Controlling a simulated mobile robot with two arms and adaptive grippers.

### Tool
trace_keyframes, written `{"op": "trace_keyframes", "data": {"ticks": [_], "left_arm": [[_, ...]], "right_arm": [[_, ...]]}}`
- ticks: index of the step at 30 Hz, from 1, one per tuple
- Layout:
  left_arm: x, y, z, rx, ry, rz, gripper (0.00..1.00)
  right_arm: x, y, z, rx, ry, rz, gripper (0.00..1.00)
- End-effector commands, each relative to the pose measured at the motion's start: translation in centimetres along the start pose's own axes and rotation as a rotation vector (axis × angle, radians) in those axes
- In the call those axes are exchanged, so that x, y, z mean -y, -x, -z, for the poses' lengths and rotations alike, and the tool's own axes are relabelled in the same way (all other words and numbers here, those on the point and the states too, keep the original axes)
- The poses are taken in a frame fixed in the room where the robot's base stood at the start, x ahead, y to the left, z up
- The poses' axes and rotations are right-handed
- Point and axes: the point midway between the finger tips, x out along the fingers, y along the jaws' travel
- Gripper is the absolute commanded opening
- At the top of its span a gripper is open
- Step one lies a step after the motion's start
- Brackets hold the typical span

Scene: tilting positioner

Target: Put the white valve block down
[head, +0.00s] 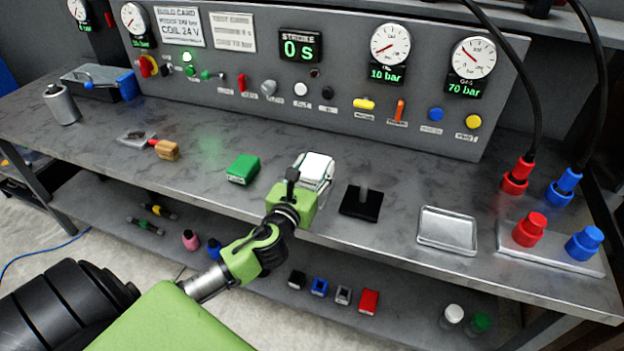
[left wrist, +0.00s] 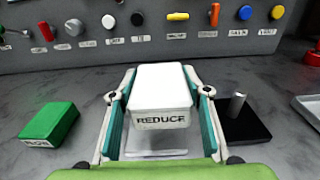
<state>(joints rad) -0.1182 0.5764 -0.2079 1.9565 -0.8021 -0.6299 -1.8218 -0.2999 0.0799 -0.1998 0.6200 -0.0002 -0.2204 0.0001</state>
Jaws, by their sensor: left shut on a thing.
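The white valve block (head: 318,165), marked REDUCE on its front face in the left wrist view (left wrist: 162,88), is between the fingers of my left gripper (head: 308,181). The gripper is shut on it, with one finger (left wrist: 115,115) on each side. The block looks upright and level, over the middle of the bench (head: 220,135). I cannot tell whether its underside touches the bench, and a pale patch shows below it. My right gripper is in neither view.
A green block (head: 243,168) lies left of the gripper. A black base with a grey post (head: 361,203) stands close on the right, then a metal tray (head: 447,230) and red and blue couplings. The control panel (head: 330,80) rises behind. Bench between block and panel is clear.

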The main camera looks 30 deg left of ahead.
Motion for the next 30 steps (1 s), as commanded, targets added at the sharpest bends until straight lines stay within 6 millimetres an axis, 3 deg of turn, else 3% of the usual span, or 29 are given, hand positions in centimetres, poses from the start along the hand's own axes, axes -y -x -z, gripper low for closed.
{"op": "trace_keyframes", "data": {"ticks": [6,11,18,30], "left_arm": [[-1.1,-2.1,2.1,0.01,0.0,-0.001,0.0],[-1.5,-2.7,2.9,0.009,-0.001,-0.001,0.0],[-1.6,-3.0,5.9,0.007,0.002,-0.001,0.0],[-1.6,-3.0,6.3,0.008,-0.001,0.0,0.0]], "right_arm": [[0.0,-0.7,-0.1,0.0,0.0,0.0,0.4],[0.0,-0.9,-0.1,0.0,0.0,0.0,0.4],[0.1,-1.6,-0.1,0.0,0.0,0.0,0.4],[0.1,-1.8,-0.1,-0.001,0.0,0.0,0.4]]}}
